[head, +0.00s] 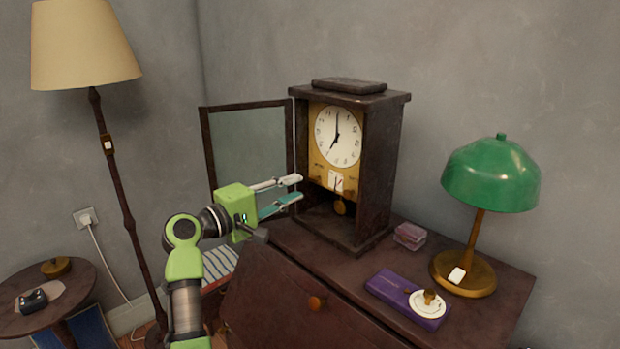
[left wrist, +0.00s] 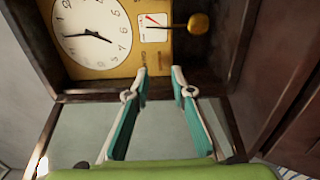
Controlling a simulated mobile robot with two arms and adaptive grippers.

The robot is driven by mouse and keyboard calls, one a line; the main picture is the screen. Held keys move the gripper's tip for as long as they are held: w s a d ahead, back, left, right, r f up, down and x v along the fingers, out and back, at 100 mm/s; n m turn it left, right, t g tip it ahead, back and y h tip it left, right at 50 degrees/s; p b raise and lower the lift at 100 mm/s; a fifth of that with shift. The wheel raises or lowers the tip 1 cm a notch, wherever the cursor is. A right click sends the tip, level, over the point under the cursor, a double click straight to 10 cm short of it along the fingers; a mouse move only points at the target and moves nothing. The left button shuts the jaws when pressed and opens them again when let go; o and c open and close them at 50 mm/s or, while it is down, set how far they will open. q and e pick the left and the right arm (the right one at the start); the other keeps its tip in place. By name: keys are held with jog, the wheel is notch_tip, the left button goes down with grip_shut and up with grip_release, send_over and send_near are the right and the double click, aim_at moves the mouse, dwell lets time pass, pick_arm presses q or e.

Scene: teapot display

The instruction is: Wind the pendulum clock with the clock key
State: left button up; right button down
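The pendulum clock (head: 377,165) stands on the dark cabinet, its glass door (head: 249,150) swung open to the left. Its white dial (head: 337,136) sits on a brass plate, with a small gauge (head: 336,181) and brass pendulum (head: 340,207) below. My left gripper (head: 299,188) is open, just in front of the clock's lower left opening. In the left wrist view, its separated fingertips (left wrist: 159,71) point at the lower brass plate (left wrist: 110,67), with nothing visible between them. A small brass piece (head: 429,296) is on a white disc; I cannot tell whether it is the clock key. My right gripper is out of view.
The purple box (head: 384,284) carries the white disc (head: 421,308). A small pink box (head: 410,233) is beside the clock. A green lamp (head: 490,175) stands at the right. A floor lamp (head: 85,45) and round side table (head: 75,289) are at the left.

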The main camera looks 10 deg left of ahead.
aim_at(313, 180)
pick_arm(q)
jog(key=x, duration=0.6)
jog(key=shift+w+d+p, duration=0.1)
jog(key=shift+p, duration=0.3)
jog(key=shift+c, duration=0.3)
grip_shut()
